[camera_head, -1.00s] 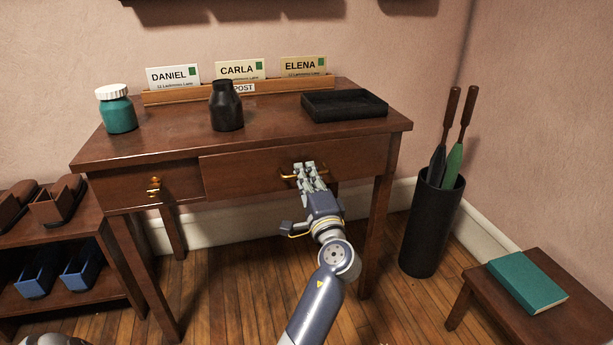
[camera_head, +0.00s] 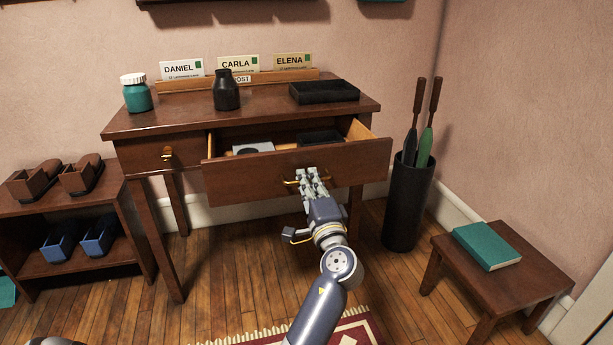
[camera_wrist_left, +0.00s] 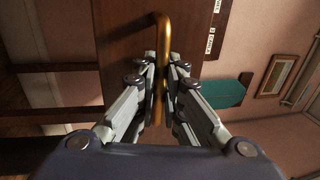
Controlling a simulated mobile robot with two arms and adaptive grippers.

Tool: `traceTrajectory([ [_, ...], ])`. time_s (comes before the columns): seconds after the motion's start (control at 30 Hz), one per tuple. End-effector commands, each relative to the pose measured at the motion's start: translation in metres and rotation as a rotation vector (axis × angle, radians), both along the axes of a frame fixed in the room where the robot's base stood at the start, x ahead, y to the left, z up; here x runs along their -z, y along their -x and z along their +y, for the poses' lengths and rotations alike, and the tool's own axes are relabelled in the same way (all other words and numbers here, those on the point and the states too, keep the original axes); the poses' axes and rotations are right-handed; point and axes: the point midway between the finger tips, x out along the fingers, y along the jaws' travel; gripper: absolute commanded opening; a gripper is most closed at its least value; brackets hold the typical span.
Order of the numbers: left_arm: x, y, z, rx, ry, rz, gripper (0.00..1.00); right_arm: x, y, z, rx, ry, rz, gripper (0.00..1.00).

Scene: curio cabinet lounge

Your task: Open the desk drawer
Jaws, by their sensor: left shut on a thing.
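The wooden desk (camera_head: 165,122) stands against the wall. Its wide drawer (camera_head: 240,177) is pulled partly out, and a white item (camera_head: 253,148) and a dark item (camera_head: 320,138) show inside. My left gripper (camera_head: 308,178) is at the drawer's front, shut on its brass handle (camera_head: 291,182). In the left wrist view the handle (camera_wrist_left: 162,50) passes between the two fingers (camera_wrist_left: 160,85). My right gripper is not in view.
On the desk stand a teal jar (camera_head: 137,97), a dark bottle (camera_head: 226,92), a black tray (camera_head: 324,91) and a letter rack (camera_head: 180,84). A shoe shelf (camera_head: 90,262) is left; an umbrella stand (camera_head: 407,205) and small table (camera_head: 500,275) are right.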

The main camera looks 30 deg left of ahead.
Motion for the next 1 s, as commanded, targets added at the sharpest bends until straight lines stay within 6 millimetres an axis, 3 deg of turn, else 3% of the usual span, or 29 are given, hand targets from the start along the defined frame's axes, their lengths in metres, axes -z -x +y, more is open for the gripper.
traceTrajectory([
  [0.2, -0.001, 0.011, -0.011, -0.003, -0.001, 0.000, 0.00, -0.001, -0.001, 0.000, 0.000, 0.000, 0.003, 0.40],
  [0.53, -0.001, 0.012, -0.012, -0.003, -0.001, 0.000, 0.00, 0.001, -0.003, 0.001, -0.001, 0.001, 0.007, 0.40],
  [0.57, -0.001, 0.012, -0.012, -0.003, -0.001, 0.000, 0.13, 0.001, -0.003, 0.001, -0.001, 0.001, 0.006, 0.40],
  [0.6, -0.001, 0.011, -0.012, -0.003, -0.001, 0.000, 0.18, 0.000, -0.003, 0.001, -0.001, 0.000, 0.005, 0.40],
  [1.0, 0.001, 0.015, -0.017, 0.000, 0.000, 0.000, 0.18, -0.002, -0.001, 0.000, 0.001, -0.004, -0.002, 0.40],
])
